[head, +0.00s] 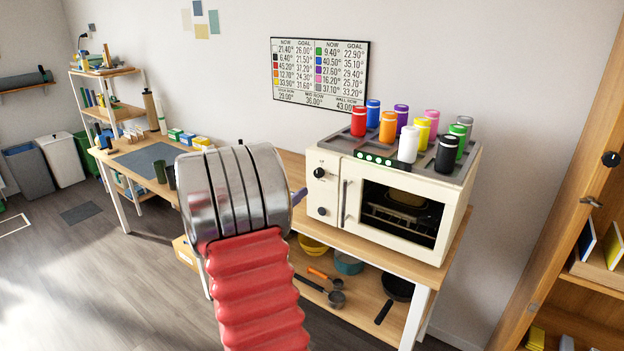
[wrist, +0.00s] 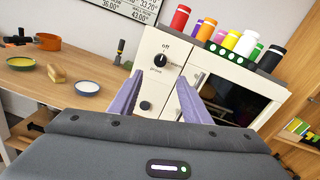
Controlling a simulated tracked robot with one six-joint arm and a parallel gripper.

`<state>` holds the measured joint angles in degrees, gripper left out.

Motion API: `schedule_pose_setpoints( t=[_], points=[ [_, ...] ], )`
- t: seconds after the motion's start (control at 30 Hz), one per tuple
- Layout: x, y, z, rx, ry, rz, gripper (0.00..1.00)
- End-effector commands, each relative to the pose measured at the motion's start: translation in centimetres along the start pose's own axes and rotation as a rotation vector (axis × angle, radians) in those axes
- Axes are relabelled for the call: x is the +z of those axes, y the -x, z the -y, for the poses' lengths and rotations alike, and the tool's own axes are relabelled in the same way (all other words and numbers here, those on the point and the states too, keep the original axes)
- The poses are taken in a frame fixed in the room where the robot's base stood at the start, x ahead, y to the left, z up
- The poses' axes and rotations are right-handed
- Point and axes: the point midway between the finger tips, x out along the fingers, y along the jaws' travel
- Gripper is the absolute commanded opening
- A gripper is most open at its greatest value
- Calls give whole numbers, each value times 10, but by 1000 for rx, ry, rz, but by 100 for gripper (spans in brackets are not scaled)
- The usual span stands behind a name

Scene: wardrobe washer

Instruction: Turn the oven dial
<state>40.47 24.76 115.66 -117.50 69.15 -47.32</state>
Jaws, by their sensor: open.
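The white oven (head: 345,212) stands on the wooden bench, and its front panel also shows in the wrist view (wrist: 158,85). Its upper black dial (head: 319,172) sits left of the door; in the wrist view this dial (wrist: 162,58) has a white pointer mark and "off" printed above it. A second black dial (head: 322,211) is lower on the panel, also seen in the wrist view (wrist: 146,105). My gripper (wrist: 158,76) is open and empty, with purple fingers spread below the upper dial in the wrist view. In the head view my arm hides most of the gripper.
Several coloured cylinders (head: 388,126) stand in a tray on the oven. A vertical door handle (head: 344,203) is right of the dials. In the wrist view a white bowl (wrist: 87,87) and a sponge-like block (wrist: 56,73) lie on the bench to the left. A wooden cabinet stands at right.

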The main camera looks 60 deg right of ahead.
Motion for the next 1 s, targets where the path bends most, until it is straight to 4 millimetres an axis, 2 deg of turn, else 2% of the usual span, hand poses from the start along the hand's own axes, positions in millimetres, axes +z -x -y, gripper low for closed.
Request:
schedule_pose_setpoints(
  t=[0.63,0.8,1.0],
  points=[
    [0,-98,1,-2,-1,-1,43],
    [-1,-114,0,0,0,-1,43],
    [0,-119,0,1,0,0,43]
  ],
)
